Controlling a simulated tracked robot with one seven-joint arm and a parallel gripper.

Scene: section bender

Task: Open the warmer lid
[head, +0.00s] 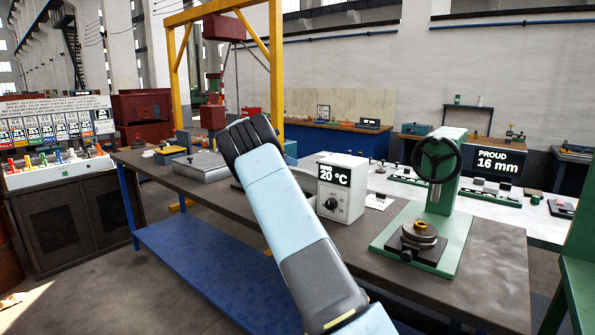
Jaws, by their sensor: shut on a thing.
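A low, flat grey metal box (200,167), which looks like the warmer, sits on the bench left of my arm. Its top looks flat and closed, with a small dark knob or handle at its back edge. A white control box (342,187) with a dial and a "20 °C" display stands right of my arm. My light blue arm rises from the bottom to a black joint in the middle and covers the bench between them. My gripper is hidden behind the arm, so its contact with the lid cannot be seen.
A green press (445,180) with a black handwheel stands on the bench (490,270) at the right, a brass-coloured ring on its base. A "PROUD 16 mm" display (495,162) stands behind. A yellow frame (276,70) rises behind my arm. A rack of coloured handles (55,165) is left.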

